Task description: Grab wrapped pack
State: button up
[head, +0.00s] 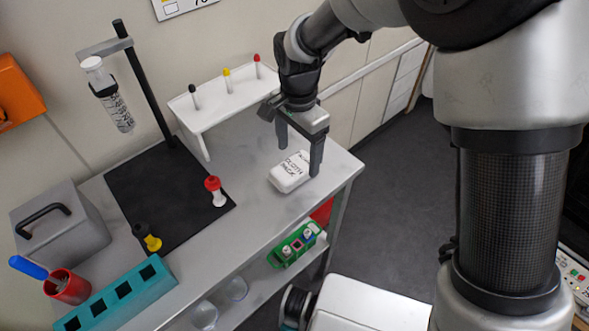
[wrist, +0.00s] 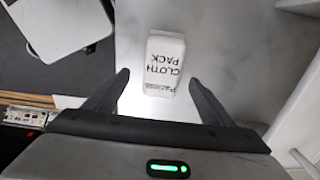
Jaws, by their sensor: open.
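The wrapped pack (head: 290,173) is a small white block with rounded edges and dark lettering. It lies flat on the grey bench near its right end. In the wrist view my gripper (wrist: 157,78) is open, with a gap between each finger and the pack. Nothing is held. The pack's near end reaches between the fingertips.
A white rack (head: 217,102) with several coloured-cap pins stands behind. A black mat (head: 165,195) carries a stand with a tube and a red-capped vial (head: 215,190). A teal block (head: 118,298), red cup (head: 68,287) and grey box (head: 62,228) are left. The bench's right edge is close.

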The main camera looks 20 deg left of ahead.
aim_at(294, 166)
jog(key=f, duration=0.3)
jog(key=shift+s+a+f, duration=0.2)
jog(key=shift+a+f, duration=0.15)
jog(key=shift+f, duration=0.7)
jog(key=c, duration=1.2)
